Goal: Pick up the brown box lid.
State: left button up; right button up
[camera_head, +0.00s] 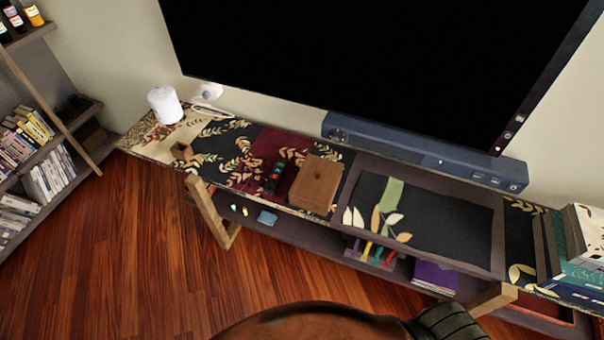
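A brown wooden box (308,204) sits on the long low console, near the middle of its top and close to the front edge. Its flat brown lid (320,178) appears to lie on top, with a small dark mark near its middle. I cannot clearly make out the seam between lid and box. Neither of my grippers shows in the head view, and nothing touches the box.
Small dark and red items (273,179) stand just left of the box. A soundbar (420,150) and large screen (370,60) are behind.

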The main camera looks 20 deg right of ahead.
aim_at(316, 182)
jog(key=i, duration=1.1)
jog(key=z, duration=0.15)
